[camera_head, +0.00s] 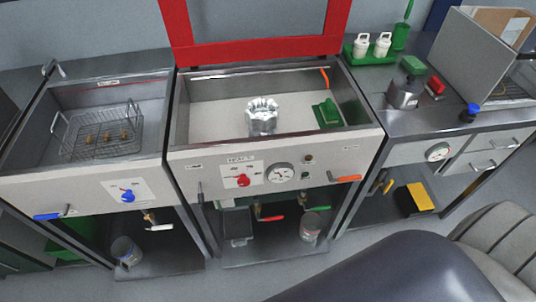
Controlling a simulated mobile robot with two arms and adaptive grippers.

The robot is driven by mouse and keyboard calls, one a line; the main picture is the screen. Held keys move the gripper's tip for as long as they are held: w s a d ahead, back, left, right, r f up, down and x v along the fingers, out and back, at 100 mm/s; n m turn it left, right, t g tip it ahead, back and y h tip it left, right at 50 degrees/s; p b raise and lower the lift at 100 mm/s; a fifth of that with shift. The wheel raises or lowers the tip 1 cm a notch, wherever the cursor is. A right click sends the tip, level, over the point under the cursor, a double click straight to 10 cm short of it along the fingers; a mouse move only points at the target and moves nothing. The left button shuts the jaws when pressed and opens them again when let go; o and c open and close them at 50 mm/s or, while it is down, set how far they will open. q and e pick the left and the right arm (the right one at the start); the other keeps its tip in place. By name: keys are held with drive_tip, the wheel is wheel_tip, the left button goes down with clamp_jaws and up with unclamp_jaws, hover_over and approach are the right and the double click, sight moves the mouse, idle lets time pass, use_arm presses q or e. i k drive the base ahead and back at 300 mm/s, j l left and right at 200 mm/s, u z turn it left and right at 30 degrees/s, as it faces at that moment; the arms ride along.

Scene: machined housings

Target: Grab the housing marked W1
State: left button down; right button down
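A shiny silver metal housing (262,117) with a scalloped rim stands upright in the open middle basin (216,108), near its centre. Any W1 marking is too small to read on it.
The left basin (150,88) holds a wire basket (98,133) with several small brass-coloured parts. A green block (327,112) lies right of the housing. A red frame (254,46) rises behind the middle basin. White bottles (381,45) stand at the right counter's back.

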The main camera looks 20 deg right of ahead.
sight(262, 115)
drive_tip(key=l+u, duration=0.15)
drive_tip(key=l, duration=0.3)
drive_tip(key=k+l+u, duration=0.15)
drive_tip(key=l, duration=0.3)
drive_tip(key=l+u, duration=0.15)
drive_tip(key=l, duration=0.3)
drive_tip(key=k+l+u, duration=0.15)
drive_tip(key=l, duration=0.25)
